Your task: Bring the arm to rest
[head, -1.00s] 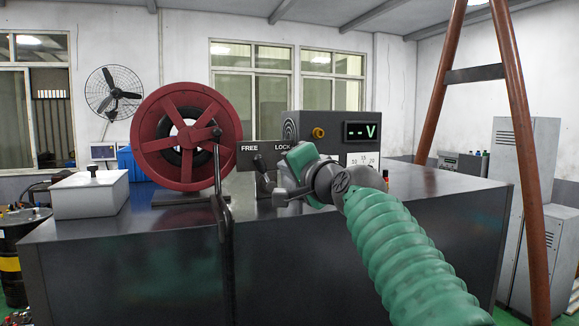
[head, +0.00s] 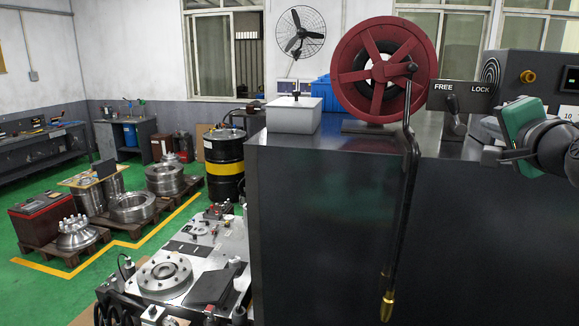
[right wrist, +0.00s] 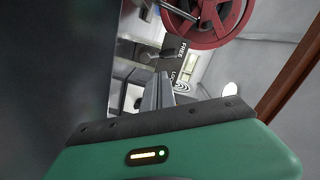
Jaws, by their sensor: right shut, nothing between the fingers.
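My right gripper (head: 503,152) is at the right edge of the head view, a dark hand with a green housing. Its fingers are shut and empty, beside the black lever (head: 454,112) under the FREE/LOCK sign (head: 464,96). A gap shows between them in the head view. The lever leans nearer the FREE side. In the right wrist view the shut fingers (right wrist: 157,92) point toward the sign (right wrist: 180,55) and the red wheel (right wrist: 212,22). My left gripper is not in view.
A black hose with a brass nozzle (head: 388,305) hangs down the bench front. A metal fixture (head: 185,265) stands low on the left.

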